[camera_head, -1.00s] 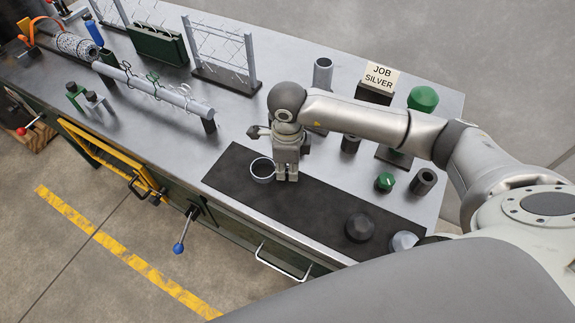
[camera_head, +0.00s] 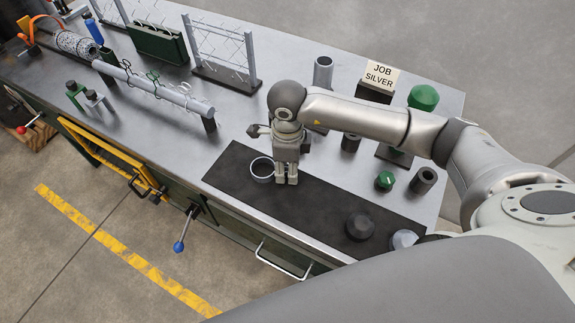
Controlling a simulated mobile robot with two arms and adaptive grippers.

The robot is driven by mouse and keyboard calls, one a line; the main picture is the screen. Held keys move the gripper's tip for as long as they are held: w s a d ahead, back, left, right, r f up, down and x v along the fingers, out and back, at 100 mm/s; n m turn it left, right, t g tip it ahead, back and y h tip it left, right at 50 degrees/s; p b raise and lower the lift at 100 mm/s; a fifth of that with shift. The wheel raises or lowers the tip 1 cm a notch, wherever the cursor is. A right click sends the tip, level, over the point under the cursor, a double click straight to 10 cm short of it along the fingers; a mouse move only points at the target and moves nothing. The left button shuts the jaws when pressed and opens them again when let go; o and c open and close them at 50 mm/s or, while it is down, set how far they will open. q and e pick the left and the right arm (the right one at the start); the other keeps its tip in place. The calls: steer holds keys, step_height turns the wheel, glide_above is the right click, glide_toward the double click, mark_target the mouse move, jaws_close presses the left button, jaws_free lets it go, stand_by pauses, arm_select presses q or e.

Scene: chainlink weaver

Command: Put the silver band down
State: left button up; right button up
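The silver band (camera_head: 262,179) is a short open ring over the dark mat (camera_head: 225,178), near its left end. My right gripper (camera_head: 287,180) points down at the band's right side, and its fingers are close together. The fingers overlap or touch the band's right edge in this view, which hides that edge. I cannot tell whether they pinch the band's wall, or whether the band rests fully on the mat. My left gripper is not in view.
A sign (camera_head: 380,76) reading "JOB SILVER" stands at the back right. A dark knob (camera_head: 360,226) and a green-topped piece (camera_head: 385,180) are to the right. A rail (camera_head: 165,92) with hooks is at left. The mat's middle is clear.

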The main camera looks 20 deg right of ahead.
step_height(320, 180, up, 12)
steer(key=b, duration=0.2)
stand_by(0.5)
